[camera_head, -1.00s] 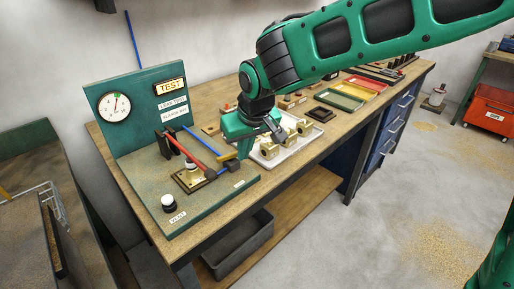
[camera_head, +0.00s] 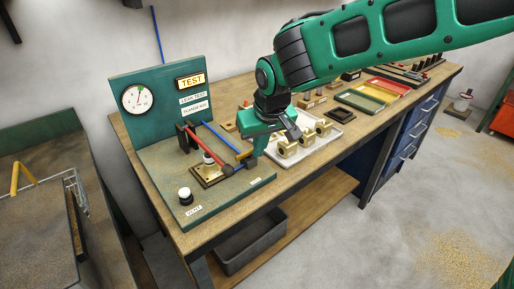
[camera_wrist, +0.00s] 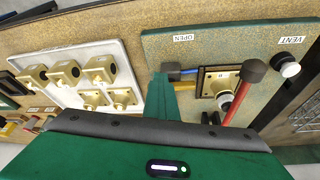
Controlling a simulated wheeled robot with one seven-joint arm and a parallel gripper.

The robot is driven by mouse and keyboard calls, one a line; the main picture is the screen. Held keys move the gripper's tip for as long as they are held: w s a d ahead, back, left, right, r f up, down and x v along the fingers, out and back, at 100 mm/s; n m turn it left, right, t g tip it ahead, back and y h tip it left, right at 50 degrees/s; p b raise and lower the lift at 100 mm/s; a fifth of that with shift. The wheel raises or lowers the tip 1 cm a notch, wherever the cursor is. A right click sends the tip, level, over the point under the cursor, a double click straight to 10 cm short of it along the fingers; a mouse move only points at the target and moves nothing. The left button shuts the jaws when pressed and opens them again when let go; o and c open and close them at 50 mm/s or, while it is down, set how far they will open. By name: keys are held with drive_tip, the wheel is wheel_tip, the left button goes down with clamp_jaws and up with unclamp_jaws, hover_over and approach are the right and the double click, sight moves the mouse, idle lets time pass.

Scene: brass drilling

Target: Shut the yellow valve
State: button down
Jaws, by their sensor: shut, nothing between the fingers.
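A green test board (camera_head: 190,205) stands on the bench with a gauge (camera_head: 136,98) and a TEST sign. A small yellow piece (camera_head: 244,155), the only yellow part I see on the board, shows beside my gripper at the end of a blue bar (camera_head: 218,135). Whether it is the valve's handle I cannot tell. A red lever (camera_head: 206,150) with a dark end lies over a brass plate (camera_head: 208,176). My gripper (camera_head: 252,158) is shut and empty, low over the board's right edge. In the wrist view its fingers (camera_wrist: 161,98) are beside the blue bar (camera_wrist: 184,73); contact is unclear.
A white tray (camera_head: 287,160) of brass fittings is just right of my gripper. A black-and-white VENT knob (camera_head: 185,195) stands at the board's front left. Green and red trays (camera_head: 361,98) lie farther along the bench. A yellow bent handle (camera_head: 21,178) stands on the left bench.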

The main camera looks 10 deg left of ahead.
drive_tip(key=d+v, duration=0.1)
drive_tip(key=v, duration=0.8)
drive_tip(key=shift+w+r, duration=0.2)
drive_tip(key=shift+r, duration=0.2)
drive_tip(key=shift+d, duration=0.1)
drive_tip(key=s+d+f+m+g+h, duration=0.1)
drive_tip(key=s+d+f+m, duration=0.15)
drive_tip(key=d, duration=1.25)
drive_tip(key=s+d+f+m+h, duration=0.15)
drive_tip(key=d+m, duration=0.25)
drive_tip(key=d, duration=1.2)
drive_tip(key=s+d+f+m+g, duration=0.1)
drive_tip(key=s+d+f+m, duration=0.1)
drive_tip(key=s+d, duration=0.5)
drive_tip(key=s+d+f+m+g, duration=0.1)
drive_tip(key=s+d+f+m, duration=0.2)
drive_tip(key=s+d, duration=0.4)
drive_tip(key=s+m, duration=0.1)
drive_tip(key=s, duration=0.6)
drive_tip(key=shift+f+g+y, duration=0.25)
drive_tip(key=shift+g+y, duration=0.05)
drive_tip(key=shift+y, duration=0.05)
